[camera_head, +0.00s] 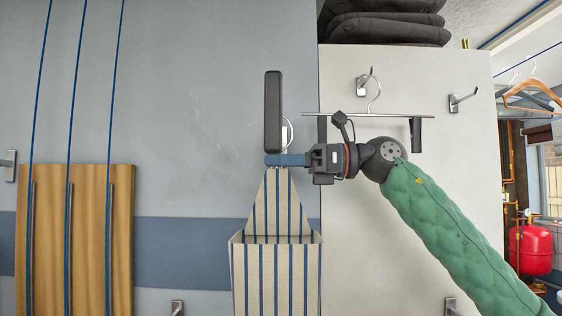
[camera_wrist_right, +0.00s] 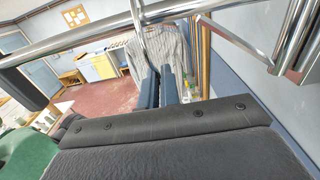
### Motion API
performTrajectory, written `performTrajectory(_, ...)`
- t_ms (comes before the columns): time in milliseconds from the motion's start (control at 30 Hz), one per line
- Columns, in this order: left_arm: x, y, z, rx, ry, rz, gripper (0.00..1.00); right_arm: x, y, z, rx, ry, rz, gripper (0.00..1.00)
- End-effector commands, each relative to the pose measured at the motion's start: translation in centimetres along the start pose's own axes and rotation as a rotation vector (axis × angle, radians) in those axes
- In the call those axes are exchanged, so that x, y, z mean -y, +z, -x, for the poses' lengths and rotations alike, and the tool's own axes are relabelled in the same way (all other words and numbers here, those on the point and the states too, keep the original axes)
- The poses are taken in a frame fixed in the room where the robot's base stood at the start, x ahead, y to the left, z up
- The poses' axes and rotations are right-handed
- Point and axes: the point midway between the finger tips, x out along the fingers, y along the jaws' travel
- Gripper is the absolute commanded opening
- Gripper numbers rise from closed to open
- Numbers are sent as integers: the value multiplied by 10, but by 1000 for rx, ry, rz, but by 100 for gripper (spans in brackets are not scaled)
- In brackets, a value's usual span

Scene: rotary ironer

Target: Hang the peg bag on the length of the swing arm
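The peg bag (camera_head: 276,275) is cream with dark blue stripes and narrow at the top. It hangs upright below my right gripper (camera_head: 272,160), whose blue fingers are at its top and appear shut on it. A pale wire loop (camera_head: 289,130) rises above the fingers, partly hidden by an upright dark bar (camera_head: 273,110), possibly the swing arm seen end-on. In the right wrist view the striped bag (camera_wrist_right: 172,45) hangs beyond a chrome rail (camera_wrist_right: 85,38), its hook overlapping the rail; I cannot tell whether it rests there. My left gripper is not in view.
A wooden board (camera_head: 85,240) with blue cords is at left. Dark cushions (camera_head: 385,25) lie on top. The wall between is clear.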

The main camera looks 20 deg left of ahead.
Motion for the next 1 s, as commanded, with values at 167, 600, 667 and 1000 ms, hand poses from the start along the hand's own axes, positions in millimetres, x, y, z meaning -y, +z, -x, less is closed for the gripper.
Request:
performTrajectory(167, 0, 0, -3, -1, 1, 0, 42, 0, -3, 0, 0, 0, 0, 0)
performTrajectory(600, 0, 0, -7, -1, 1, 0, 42, 0, -7, 0, 0, 0, 0, 30)
performTrajectory(667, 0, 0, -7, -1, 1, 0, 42, 0, -7, 0, 0, 0, 0, 30)
performTrajectory(1000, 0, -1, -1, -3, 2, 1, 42, 0, -7, 0, 0, 0, 0, 30)
